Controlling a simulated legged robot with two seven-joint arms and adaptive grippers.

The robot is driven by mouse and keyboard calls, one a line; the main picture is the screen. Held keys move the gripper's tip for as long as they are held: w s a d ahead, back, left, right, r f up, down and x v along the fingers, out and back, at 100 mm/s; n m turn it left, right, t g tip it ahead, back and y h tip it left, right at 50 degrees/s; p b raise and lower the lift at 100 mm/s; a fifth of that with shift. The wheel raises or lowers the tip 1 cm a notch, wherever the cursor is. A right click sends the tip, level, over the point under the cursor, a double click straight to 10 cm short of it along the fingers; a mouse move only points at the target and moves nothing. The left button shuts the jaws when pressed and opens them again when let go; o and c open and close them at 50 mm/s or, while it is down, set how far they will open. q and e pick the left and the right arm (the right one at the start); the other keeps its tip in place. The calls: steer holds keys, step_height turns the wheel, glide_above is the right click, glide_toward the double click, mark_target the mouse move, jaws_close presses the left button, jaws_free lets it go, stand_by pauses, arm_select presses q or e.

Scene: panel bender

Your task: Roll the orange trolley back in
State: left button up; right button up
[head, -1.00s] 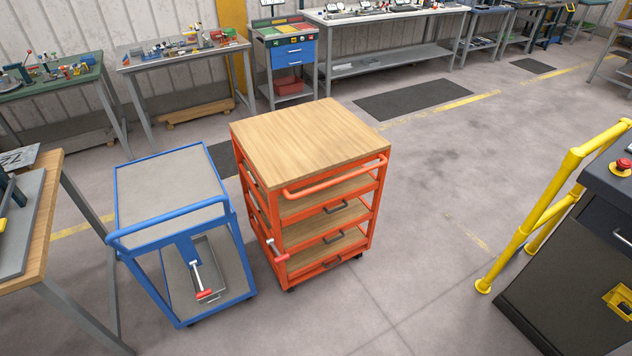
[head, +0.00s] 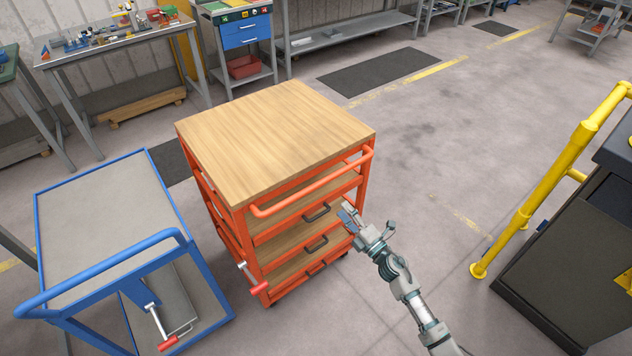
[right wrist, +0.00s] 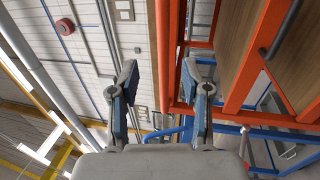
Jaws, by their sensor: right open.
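The orange trolley (head: 244,235) stands in the middle of the head view, with a wooden top (head: 275,130), several wooden shelves and dark drawer handles. Its orange push bar (head: 312,186) runs along the near side. A red-ended lever (head: 258,286) sticks out at its lower left. My right gripper (head: 350,217) is open and empty, in front of the trolley's right side, below the push bar's right end. In the right wrist view its two fingers (right wrist: 162,100) are spread, with orange frame behind the right finger. My left gripper is not in view.
A blue trolley (head: 105,218) stands close on the left. A yellow rail (head: 548,185) and a dark cabinet (head: 566,255) stand on the right. Workbenches line the wall, with a dark mat (head: 380,70) before them. Floor between trolley and rail is clear.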

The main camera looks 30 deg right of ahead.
mark_target(322, 183)
steer(key=x, duration=0.4)
steer(key=d+x, duration=0.1)
steer(key=x, duration=0.3)
steer(key=f+x, duration=0.1)
steer(key=x, duration=0.3)
steer(key=shift+w+d+b, duration=0.25)
steer(key=shift+b, duration=0.15)
steer(key=shift+w+a, duration=0.2)
steer(key=shift+w, duration=0.1)
steer(key=shift+w+a+r, duration=0.1)
steer(key=shift+a+r, duration=0.15)
steer(key=shift+a, duration=0.1)
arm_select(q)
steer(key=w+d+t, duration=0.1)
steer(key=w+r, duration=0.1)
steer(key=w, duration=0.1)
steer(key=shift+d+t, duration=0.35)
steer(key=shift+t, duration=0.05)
arm_select(e)
steer(key=shift+d+f, duration=0.15)
steer(key=shift+d, duration=0.15)
jaws_close()
